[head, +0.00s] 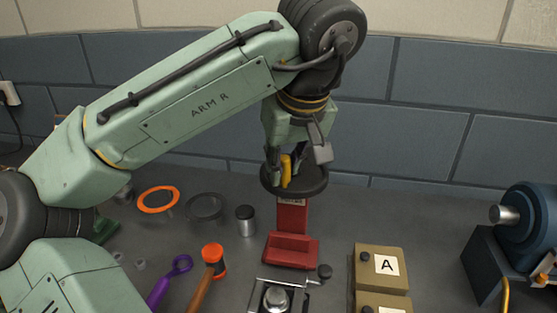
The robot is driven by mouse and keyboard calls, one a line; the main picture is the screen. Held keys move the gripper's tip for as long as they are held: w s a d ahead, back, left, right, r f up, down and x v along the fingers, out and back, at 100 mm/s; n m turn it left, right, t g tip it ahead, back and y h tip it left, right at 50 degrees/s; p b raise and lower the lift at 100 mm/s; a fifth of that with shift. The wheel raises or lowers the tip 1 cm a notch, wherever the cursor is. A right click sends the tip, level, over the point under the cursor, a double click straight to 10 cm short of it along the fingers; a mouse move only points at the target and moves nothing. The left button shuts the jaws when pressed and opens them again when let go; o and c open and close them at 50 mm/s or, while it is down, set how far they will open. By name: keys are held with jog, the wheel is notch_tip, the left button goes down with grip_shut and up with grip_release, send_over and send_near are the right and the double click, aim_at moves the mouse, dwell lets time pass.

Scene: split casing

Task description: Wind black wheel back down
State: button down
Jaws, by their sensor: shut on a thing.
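The black wheel (314,184) sits flat on top of a red press-like stand (291,222) behind the middle of the bench. My gripper (285,178) comes down from above at the left part of the wheel. It is shut on the wheel, with a yellow part showing between its fingers. The gripper covers part of the wheel, so the exact place of contact is hard to see. The red stand has a wider foot on the bench and a small label just under the wheel.
An orange ring (158,200), a dark ring (204,208) and a small cylinder (245,220) lie left of the stand.

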jog(key=shift+s+d+n+y, duration=0.1)
jog(key=shift+d+n+y, duration=0.2)
jog(key=shift+n, duration=0.4)
jog(key=shift+s+d+n+y, duration=0.1)
jog(key=shift+d+n+y, duration=0.15)
jog(key=shift+n, duration=0.45)
jog(key=c, duration=1.5)
grip_release()
jog(key=shift+o, duration=0.2)
